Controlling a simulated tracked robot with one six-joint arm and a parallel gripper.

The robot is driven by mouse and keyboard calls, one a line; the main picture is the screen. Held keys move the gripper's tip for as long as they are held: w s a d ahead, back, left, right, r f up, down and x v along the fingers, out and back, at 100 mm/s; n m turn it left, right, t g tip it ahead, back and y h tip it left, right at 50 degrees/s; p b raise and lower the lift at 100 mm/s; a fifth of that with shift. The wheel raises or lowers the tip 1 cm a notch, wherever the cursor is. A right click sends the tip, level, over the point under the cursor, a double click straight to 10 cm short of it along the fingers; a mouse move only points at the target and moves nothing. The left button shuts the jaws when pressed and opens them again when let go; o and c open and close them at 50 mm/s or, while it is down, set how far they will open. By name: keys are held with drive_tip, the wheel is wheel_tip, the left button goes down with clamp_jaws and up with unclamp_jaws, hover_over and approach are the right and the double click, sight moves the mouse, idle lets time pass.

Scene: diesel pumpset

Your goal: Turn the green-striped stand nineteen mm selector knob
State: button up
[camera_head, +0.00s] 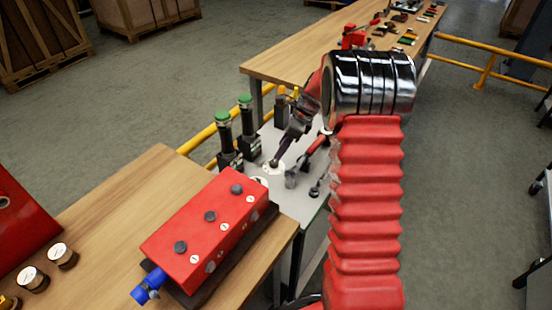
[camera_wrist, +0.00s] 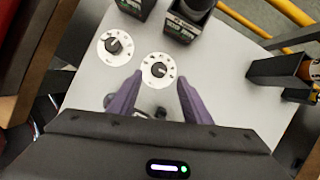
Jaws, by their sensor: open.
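Two black selector knobs on round white dials sit on a pale grey panel in the wrist view. One knob (camera_wrist: 158,70) lies between and just beyond my fingertips, and the other (camera_wrist: 115,46) is to the upper left. My gripper (camera_wrist: 160,77) is open, its two purple fingers either side of the nearer dial; contact with the knob cannot be told. Black stands with green tops (camera_head: 224,130) (camera_head: 246,119) rise beside the dials in the head view. A stand base (camera_wrist: 183,27) shows at the top of the wrist view. Its label and any size marking are unreadable.
A red box with black knobs (camera_head: 205,230) and a blue end fitting lies on the near wooden bench. A yellow rail (camera_head: 200,134) runs behind the panel. A black holder with an orange part (camera_wrist: 280,72) stands right of the dials.

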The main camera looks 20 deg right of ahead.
sight(274, 161)
drive_tip(key=x, duration=0.7)
drive_tip(key=shift+c, duration=0.5)
drive_tip(key=shift+d, duration=0.1)
drive_tip(key=c, duration=0.9)
drive_tip(key=shift+d, duration=0.1)
drive_tip(key=shift+c, duration=0.2)
